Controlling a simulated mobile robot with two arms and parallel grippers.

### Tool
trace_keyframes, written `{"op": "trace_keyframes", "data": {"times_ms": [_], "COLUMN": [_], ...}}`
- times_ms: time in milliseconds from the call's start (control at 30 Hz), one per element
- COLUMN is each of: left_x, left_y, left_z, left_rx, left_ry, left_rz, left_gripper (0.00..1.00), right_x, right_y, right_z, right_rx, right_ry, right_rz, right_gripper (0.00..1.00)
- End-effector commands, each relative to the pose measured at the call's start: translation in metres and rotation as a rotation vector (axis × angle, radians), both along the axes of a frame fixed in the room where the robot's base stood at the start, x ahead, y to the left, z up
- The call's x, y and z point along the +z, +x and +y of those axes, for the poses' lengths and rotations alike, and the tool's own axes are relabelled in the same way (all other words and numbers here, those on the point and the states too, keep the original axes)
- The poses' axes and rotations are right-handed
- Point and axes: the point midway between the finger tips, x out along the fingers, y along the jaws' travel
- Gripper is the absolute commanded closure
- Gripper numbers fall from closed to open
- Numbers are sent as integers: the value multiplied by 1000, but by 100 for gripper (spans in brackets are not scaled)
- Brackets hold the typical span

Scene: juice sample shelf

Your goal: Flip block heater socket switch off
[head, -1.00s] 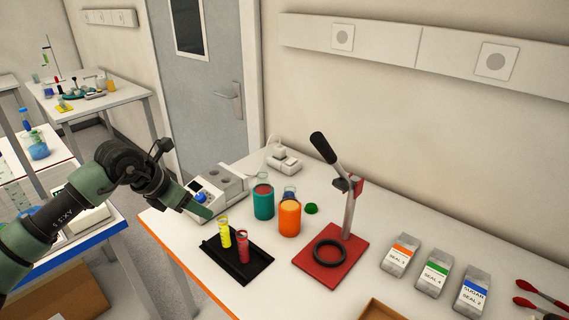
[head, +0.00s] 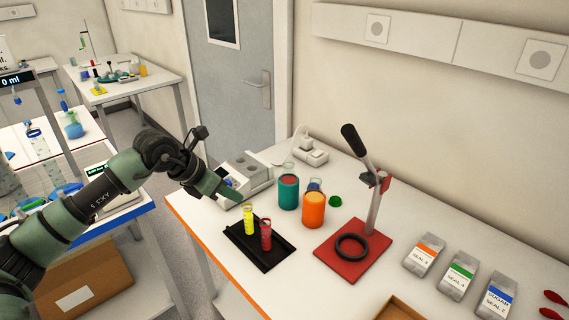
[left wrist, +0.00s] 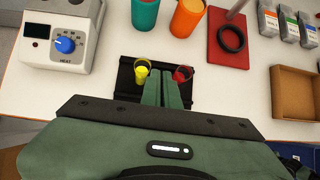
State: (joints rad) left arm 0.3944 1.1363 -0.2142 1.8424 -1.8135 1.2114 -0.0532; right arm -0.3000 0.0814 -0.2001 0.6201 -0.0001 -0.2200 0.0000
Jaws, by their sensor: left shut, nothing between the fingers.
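The block heater (head: 258,178) is a white box with wells in its top, at the far left of the white table. Its blue knob marked HEAT (left wrist: 65,44) shows in the left wrist view. A white socket block (head: 313,157) with a plug and cable lies behind the heater near the wall. Its switch is too small for its position to be told. My left gripper (head: 236,198) is shut and empty. In the head view it overlaps the heater's front. In the left wrist view its fingers (left wrist: 166,88) point over the black rack. My right gripper is out of view.
The black rack (head: 274,257) holds a yellow and a red tube. Teal (head: 288,193) and orange (head: 313,212) beakers stand between it and the socket. A red press stand (head: 348,258) and labelled seal packs (head: 424,255) are farther right. Free table lies behind the press.

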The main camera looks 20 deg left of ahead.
Motion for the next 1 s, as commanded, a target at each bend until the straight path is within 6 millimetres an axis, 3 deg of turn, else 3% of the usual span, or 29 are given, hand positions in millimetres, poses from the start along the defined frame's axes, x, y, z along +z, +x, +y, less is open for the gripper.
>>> {"op": "trace_keyframes", "data": {"times_ms": [100,200,300,333,467,567,667,767,900,1000], "left_x": [-1,19,54,65,93,84,45,-11,-82,-120], "left_y": [2,-1,-5,-6,-6,-6,-14,-36,-79,-111], "left_z": [-71,-141,-184,-190,-181,-149,-114,-90,-84,-89], "left_rx": [-60,-68,7,46,312,613,985,1373,1823,2071], "left_ry": [-242,-569,-939,-1047,-1486,-1769,-1978,-2084,-2090,-2041], "left_rz": [-71,-151,-221,-236,-272,-262,-221,-148,-29,52], "left_gripper": [100,100,100,100,100,100,100,100,100,100], "right_x": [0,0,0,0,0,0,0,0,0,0], "right_y": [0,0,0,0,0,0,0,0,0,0], "right_z": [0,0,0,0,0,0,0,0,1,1], "right_rx": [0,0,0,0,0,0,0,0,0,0], "right_ry": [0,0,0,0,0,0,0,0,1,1], "right_rz": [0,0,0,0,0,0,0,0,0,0], "right_gripper": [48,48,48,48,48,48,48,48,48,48]}}
